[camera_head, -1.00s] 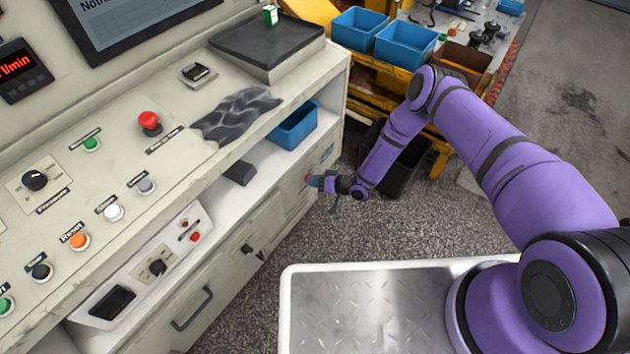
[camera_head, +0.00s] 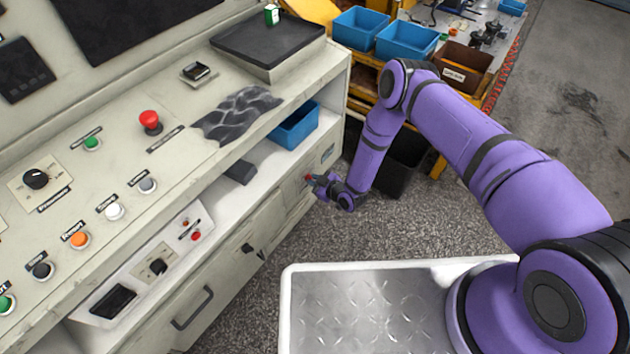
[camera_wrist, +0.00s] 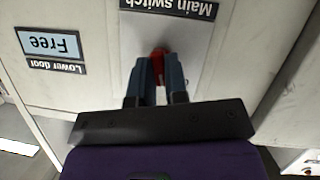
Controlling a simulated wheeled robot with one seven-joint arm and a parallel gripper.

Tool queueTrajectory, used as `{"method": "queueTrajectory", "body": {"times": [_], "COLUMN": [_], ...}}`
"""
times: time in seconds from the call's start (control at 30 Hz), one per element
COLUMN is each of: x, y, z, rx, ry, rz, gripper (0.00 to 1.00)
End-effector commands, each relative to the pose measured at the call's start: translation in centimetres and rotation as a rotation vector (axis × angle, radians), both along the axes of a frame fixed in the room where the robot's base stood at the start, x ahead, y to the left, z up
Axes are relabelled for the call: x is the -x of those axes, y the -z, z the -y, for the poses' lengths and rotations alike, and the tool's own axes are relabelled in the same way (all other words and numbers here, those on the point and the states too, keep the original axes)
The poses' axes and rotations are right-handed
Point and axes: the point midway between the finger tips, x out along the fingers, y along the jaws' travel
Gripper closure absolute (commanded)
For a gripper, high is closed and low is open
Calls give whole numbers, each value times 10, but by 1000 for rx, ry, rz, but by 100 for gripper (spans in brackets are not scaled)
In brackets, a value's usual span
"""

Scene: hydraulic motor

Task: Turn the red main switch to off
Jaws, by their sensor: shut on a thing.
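The red main switch (camera_wrist: 159,54) sits on a light plate on the cabinet front, under a black "Main switch" label (camera_wrist: 170,8) that appears upside down in the wrist view. My gripper (camera_wrist: 157,75) is shut on the switch, with its two blue-grey fingers on either side of it. The fingers hide most of the switch body.
A "Lower door" label with a "Free" sign (camera_wrist: 52,44) is beside the switch plate. The console (camera_head: 120,190) carries several buttons and a red mushroom button (camera_head: 150,121). Its display (camera_head: 130,25) is dark. Blue bins (camera_head: 405,40) stand on a yellow cart behind my arm.

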Motion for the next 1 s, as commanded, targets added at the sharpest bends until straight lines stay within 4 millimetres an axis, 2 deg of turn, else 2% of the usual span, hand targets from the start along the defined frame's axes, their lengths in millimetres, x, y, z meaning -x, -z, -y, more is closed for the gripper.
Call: {"method": "queueTrajectory", "body": {"times": [0.03,0.5,1.0], "x": [-1,0,-1], "y": [-1,-1,-1], "z": [-5,-6,-6], "rx": [23,241,314], "ry": [-4,-3,-1], "rz": [37,323,419], "gripper": [100,100,100]}}
